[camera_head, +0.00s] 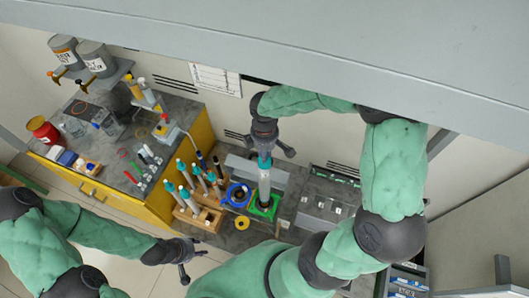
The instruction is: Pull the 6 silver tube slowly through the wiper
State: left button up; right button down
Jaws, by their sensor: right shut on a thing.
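My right gripper (265,152) is at the back of the bench, shut on the upper end of a silver tube (264,188) with a teal band. The tube stands roughly upright, and its lower end goes into or behind a green square piece (270,213) on the bench; I cannot tell how deep it sits. I cannot make out the wiper for certain or read a number on the tube. My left gripper (192,266) is open and empty, low at the left, in front of the bench and over the floor.
A wooden rack (206,219) holds several teal-topped rods left of the tube. A blue round container (238,186) and a yellow ring (242,222) are close by. A grey box (322,210) stands at the right. A yellow cabinet with bottles and small tools is at the left.

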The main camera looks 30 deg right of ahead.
aim_at(264, 167)
jog(key=shift+f+b, duration=1.2)
jog(key=shift+f, duration=0.3)
dwell(1.7)
jog(key=shift+f+b, duration=0.3)
jog(key=shift+f, duration=0.05)
jog(key=shift+f+b, duration=0.65)
jog(key=shift+f, duration=0.2)
dwell(0.3)
jog(key=shift+f+b, duration=1.55)
jog(key=shift+f, duration=0.4)
jog(key=shift+f+b, duration=3.15)
jog(key=shift+f, duration=1)
